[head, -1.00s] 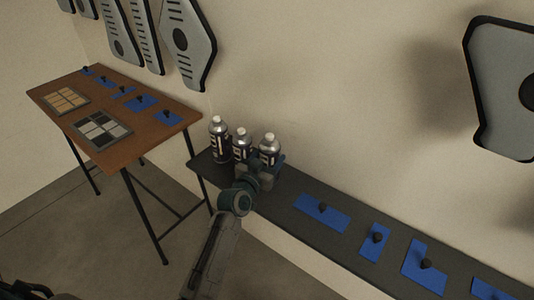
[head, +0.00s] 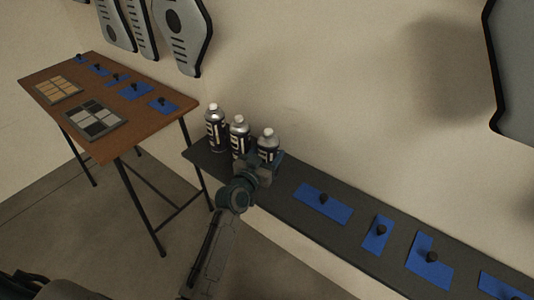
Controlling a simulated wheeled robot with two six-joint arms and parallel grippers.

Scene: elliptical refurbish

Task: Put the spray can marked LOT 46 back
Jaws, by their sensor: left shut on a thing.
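Three spray cans with silver tops and dark, white-marked labels stand in a row at the left end of the dark shelf (head: 345,236). They are the left can (head: 216,130), the middle can (head: 239,134) and the right can (head: 268,146). The lettering is too small to read, so I cannot tell which is LOT 46. My left gripper (head: 259,167) is at the right can, shut on it low down. The can looks upright; its base is hidden by the gripper, so contact with the shelf is unclear. My right gripper is out of view.
A brown table (head: 60,77) at the left holds two tile boards and more blue patches. Grey panels (head: 183,32) hang on the wall.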

